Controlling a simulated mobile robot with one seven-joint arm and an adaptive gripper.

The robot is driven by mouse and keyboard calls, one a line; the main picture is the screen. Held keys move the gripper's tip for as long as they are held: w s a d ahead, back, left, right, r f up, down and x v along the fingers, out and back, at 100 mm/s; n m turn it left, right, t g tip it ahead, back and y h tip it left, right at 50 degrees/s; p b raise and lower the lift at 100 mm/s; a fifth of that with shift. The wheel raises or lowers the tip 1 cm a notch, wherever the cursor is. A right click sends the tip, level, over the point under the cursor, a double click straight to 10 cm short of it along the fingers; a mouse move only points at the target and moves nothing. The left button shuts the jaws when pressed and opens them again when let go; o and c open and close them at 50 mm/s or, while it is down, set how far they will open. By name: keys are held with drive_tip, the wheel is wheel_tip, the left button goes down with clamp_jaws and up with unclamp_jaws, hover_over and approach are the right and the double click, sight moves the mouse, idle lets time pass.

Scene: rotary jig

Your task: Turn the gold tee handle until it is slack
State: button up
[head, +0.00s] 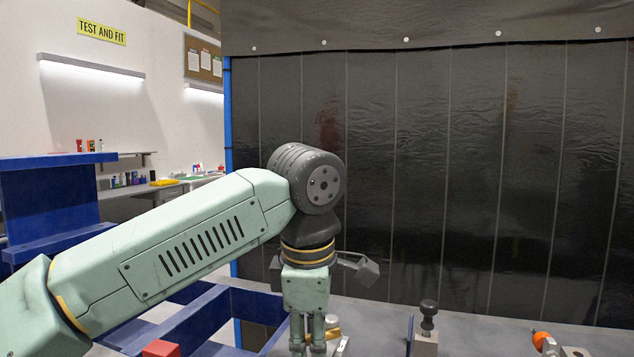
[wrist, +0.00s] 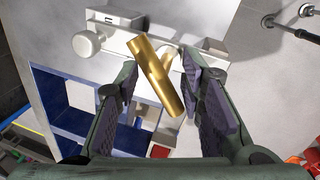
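The gold tee handle (wrist: 158,75) shows in the wrist view as a cylindrical bar lying slantwise, upper left to lower right. It sits in front of a pale fixture (wrist: 125,45) with a round white knob (wrist: 87,43). My gripper (wrist: 160,64) is open, with one finger pad on each side of the bar and visible gaps to both. In the head view my gripper (head: 308,340) points down at the bottom edge. A small gold piece of the handle (head: 333,334) shows beside the fingers; the rest is hidden or cut off.
A black knob on a block (head: 428,316) and an orange knob (head: 540,340) stand to the right on the grey table (head: 470,326). A blue frame (head: 200,322) and a red block (head: 161,348) lie left. A dark curtain (head: 450,180) hangs behind.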

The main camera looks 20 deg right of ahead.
drive_tip(key=m, duration=0.4)
drive_tip(key=shift+w+h+p, duration=0.1)
drive_tip(key=shift+h+p, duration=0.2)
drive_tip(key=shift+h, duration=0.1)
drive_tip(key=shift+r+m, duration=0.35)
drive_tip(key=shift+m, duration=0.25)
drive_tip(key=v, duration=1)
drive_tip(key=s+d+r+g+h+b, duration=0.25)
drive_tip(key=s+d+r+h, duration=0.25)
drive_tip(key=s+d+h, duration=0.45)
drive_tip(key=s+a+r+g+h, duration=0.6)
drive_tip(key=s+a+r+h, duration=0.2)
drive_tip(key=a, duration=0.4)
drive_tip(key=shift+a+r+h+b, duration=0.35)
drive_tip(key=shift+r+h, duration=0.3)
drive_tip(key=shift+r, duration=0.3)
drive_tip(key=shift+s+d+g, duration=0.1)
drive_tip(key=shift+s+g, duration=0.05)
drive_tip(key=shift+g, duration=0.1)
